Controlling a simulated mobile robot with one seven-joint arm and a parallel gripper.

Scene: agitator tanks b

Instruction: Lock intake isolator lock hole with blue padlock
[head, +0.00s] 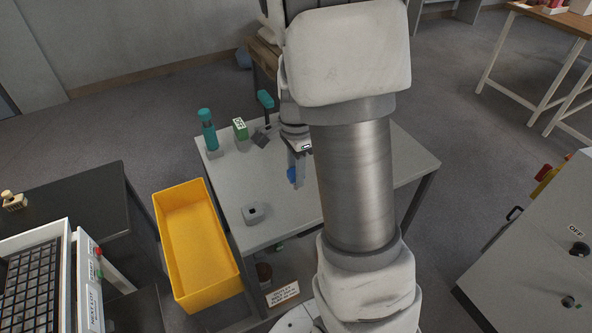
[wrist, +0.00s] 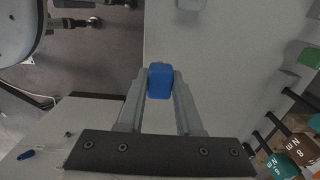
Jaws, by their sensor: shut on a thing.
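The blue padlock (wrist: 160,82) is between the two fingertips of my gripper (wrist: 161,84) in the wrist view, and the gripper is shut on it. In the head view the blue padlock (head: 292,175) shows at the end of my gripper (head: 297,166), above the grey table. Its shackle cannot be made out. The intake isolator lock hole cannot be identified; a grey cabinet with a black knob marked OFF (head: 578,249) stands at the right edge of the head view, apart from my gripper.
The grey table (head: 290,215) carries a teal bottle (head: 208,130), a green box (head: 240,128) and a small grey block (head: 255,212). A yellow bin (head: 200,245) stands left of it. A dark bench (head: 95,205) lies farther left. Floor shows between table and cabinet.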

